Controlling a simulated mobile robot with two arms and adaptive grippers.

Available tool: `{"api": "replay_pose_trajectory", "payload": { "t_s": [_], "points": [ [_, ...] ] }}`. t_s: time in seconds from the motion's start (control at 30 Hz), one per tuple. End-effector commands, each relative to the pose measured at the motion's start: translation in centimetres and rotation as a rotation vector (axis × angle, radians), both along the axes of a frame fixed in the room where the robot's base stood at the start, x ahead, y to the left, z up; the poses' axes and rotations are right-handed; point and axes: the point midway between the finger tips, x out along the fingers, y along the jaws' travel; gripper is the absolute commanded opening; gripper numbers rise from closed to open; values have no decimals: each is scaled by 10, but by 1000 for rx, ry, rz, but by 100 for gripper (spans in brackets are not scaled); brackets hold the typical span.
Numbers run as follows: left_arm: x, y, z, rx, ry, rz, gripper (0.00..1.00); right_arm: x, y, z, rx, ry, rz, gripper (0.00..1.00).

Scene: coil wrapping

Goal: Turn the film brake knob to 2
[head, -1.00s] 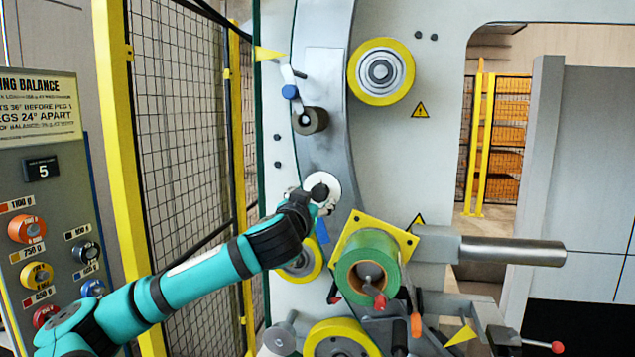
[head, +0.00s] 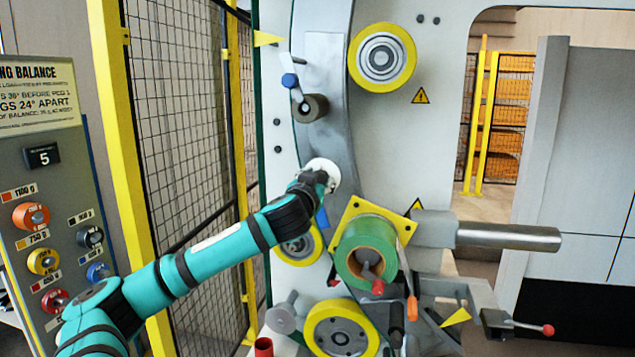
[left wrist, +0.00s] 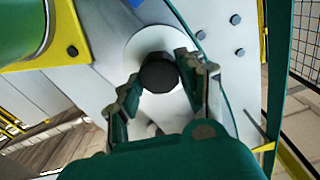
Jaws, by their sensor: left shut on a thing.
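The film brake knob (left wrist: 158,74) is a black knob on a round white dial plate (left wrist: 135,50), set on the grey machine face. In the head view the white dial plate (head: 327,168) shows behind my left gripper (head: 320,181), which hides the knob. In the left wrist view the two fingers of my left gripper (left wrist: 160,78) stand on either side of the knob, shut on it. I cannot read any numbers or a pointer on the dial. My right gripper is not in view.
A green film roll (head: 352,262) on a yellow square plate sits right below the dial. Yellow rollers (head: 382,58) are above and below. A metal bar (head: 510,237) sticks out right.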

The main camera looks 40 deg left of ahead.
Motion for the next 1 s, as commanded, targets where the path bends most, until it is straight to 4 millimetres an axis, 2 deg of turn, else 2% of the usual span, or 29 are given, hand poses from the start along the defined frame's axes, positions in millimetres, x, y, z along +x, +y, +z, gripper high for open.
{"api": "replay_pose_trajectory", "payload": {
  "t_s": [0.03,0.1,0.37,0.67,1.0],
  "points": [
    [0,0,0,0,0,0,17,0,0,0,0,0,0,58],
    [0,0,0,0,0,0,8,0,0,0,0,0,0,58],
    [0,0,-2,-22,-13,0,7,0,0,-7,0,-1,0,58],
    [0,0,-7,-167,-92,-2,7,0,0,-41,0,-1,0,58],
    [0,0,-6,-446,-243,-4,7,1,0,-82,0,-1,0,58]
  ]
}}
